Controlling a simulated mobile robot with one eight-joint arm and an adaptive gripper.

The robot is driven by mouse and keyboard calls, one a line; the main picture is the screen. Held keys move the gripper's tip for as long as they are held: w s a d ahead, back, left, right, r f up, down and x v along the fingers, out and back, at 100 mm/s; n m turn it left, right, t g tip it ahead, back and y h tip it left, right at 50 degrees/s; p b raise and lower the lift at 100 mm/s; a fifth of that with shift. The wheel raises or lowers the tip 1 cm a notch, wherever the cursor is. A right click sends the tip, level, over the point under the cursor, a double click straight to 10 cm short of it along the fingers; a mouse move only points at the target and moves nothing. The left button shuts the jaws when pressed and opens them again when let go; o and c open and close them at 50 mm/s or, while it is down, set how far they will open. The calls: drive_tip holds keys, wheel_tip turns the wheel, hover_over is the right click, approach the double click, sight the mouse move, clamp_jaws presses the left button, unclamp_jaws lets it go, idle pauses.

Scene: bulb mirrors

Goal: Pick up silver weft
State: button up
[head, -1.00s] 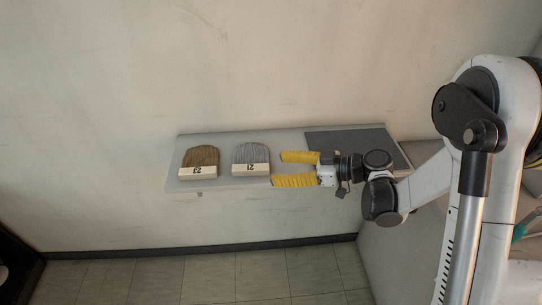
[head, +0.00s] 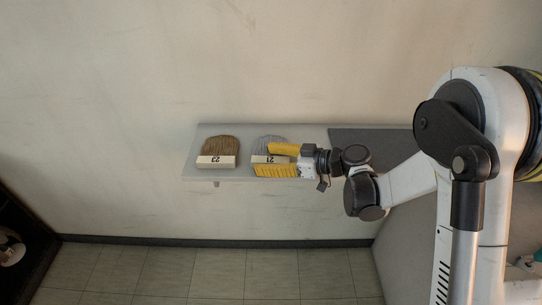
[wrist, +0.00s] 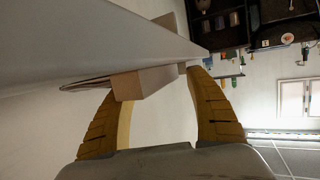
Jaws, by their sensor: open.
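The silver weft (head: 268,141) lies on a light shelf, its grey hair toward the wall and its pale block labelled 21 toward the shelf's front edge. My gripper (head: 262,160) is open, with its yellow fingers over the right part of the weft and hiding some of it. In the wrist view the pale block of the silver weft (wrist: 143,83) shows between the spread fingers of my gripper (wrist: 158,82), close to the left finger. I cannot tell whether a finger touches it.
A brown weft (head: 220,146) labelled 23 lies just left of the silver one. The shelf (head: 192,165) runs along the wall, with a dark grey mat (head: 390,141) at its right. Dark shelving (wrist: 225,25) shows farther off in the wrist view.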

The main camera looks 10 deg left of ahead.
drive_tip(key=c, duration=1.4)
